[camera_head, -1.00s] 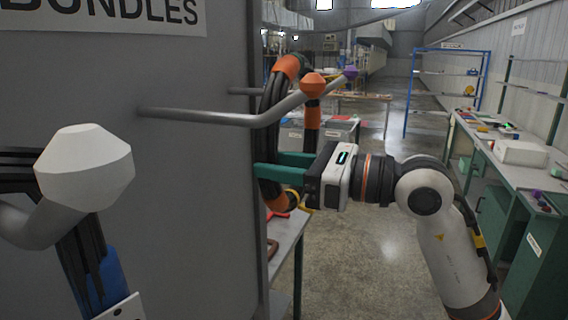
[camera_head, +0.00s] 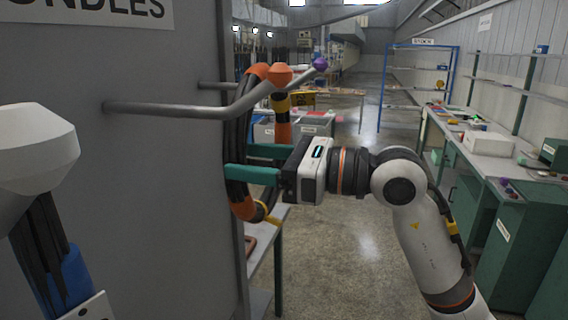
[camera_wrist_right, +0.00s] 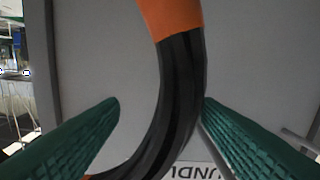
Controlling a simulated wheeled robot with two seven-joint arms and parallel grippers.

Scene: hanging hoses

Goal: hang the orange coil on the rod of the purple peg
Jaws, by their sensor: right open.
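The orange coil (camera_head: 236,143) is a loop of black hose with orange bands. My right gripper (camera_head: 238,163) is open at the coil's lower part. My left gripper is out of view.
A white-knobbed peg (camera_head: 35,148) with dark hoses is at near left. The grey panel (camera_head: 150,210) is behind the rods. Open floor (camera_head: 345,240) lies to the right.

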